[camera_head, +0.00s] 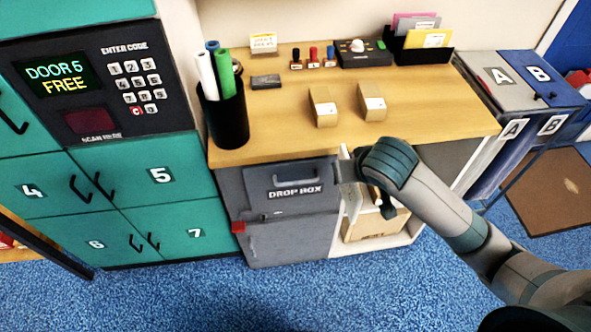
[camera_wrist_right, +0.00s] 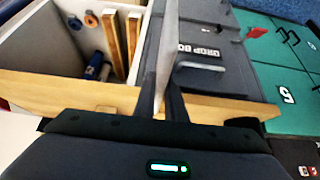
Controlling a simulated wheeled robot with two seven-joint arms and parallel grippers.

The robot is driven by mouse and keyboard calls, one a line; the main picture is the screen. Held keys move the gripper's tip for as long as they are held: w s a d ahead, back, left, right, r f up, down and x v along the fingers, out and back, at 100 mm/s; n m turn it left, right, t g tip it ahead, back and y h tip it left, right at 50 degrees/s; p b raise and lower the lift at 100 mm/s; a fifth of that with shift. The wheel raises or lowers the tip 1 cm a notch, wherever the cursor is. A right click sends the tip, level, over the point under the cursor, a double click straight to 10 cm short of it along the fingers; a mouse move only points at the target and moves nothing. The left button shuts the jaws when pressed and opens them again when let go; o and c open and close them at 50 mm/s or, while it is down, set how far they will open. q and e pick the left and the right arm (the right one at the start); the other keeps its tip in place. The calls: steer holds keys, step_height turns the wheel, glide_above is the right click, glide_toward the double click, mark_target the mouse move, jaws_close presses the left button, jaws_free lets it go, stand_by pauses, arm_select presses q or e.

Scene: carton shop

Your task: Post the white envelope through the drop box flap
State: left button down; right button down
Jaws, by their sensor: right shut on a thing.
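The grey drop box (camera_head: 290,225) stands under the wooden counter; its flap (camera_head: 284,181) has a handle and looks closed. The drop box also shows in the right wrist view (camera_wrist_right: 198,78). My right gripper (camera_head: 348,168) is in front of the counter, just right of the flap. In the right wrist view my right gripper (camera_wrist_right: 163,92) is shut on a thin pale sheet, seen nearly edge-on, which appears to be the white envelope (camera_wrist_right: 168,45). My left gripper is not in view.
The counter (camera_head: 270,110) holds a pen cup (camera_head: 224,115), two small cartons (camera_head: 323,105), stamps and a black letter tray (camera_head: 422,51). Teal lockers (camera_head: 160,177) stand left. An open white shelf unit (camera_head: 390,236) is right of the drop box. Blue floor lies in front.

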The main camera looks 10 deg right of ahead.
stand_by(0.5)
steer(key=s+a+r+n+g+y+p, duration=0.1)
steer(key=a+r+n+g+y+p, duration=0.2)
steer(key=n, duration=0.6)
steer(key=s+a+r+n+g+y+p, duration=0.1)
steer(key=a+r+n+g+y+p, duration=0.2)
steer(key=a+r+n+p, duration=0.2)
steer(key=a+n+p, duration=0.3)
steer(key=n, duration=0.1)
steer(key=shift+s+a+g+y, duration=0.15)
steer(key=shift+s+g+y, duration=0.1)
steer(key=shift+g+y, duration=0.05)
steer(key=shift+w, duration=0.1)
steer(key=shift+w+f+b, duration=0.5)
steer(key=shift+w+b, duration=0.3)
steer(key=shift+b, duration=0.05)
steer(key=shift+w+f+b, duration=0.5)
steer(key=shift+w+b, duration=0.3)
steer(key=shift+b, duration=0.1)
steer(key=shift+w+f+b, duration=0.5)
steer(key=shift+w+b, duration=0.3)
steer(key=shift+b, duration=0.05)
